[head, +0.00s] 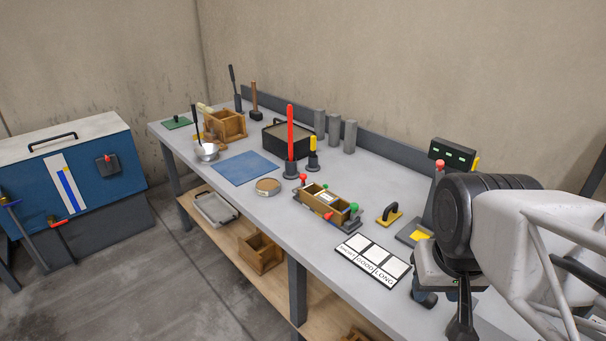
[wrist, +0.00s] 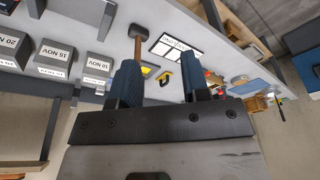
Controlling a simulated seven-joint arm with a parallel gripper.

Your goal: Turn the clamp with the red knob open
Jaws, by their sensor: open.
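A wooden mould (head: 321,199) sits on the grey bench in the head view. One red knob (head: 303,178) stands at its far left end, another red knob (head: 329,216) is on its near side, and a green knob (head: 354,207) is at its right end. The clamp bodies are too small to make out. My gripper (head: 443,312) is at the bench's right end, well apart from the mould. In the wrist view my gripper (wrist: 162,64) is open and empty, with the mould partly hidden behind its right finger.
A black-and-yellow float (head: 388,214) and a label board (head: 373,260) lie between my gripper and the mould. Dated grey blocks (wrist: 56,58) show in the wrist view.

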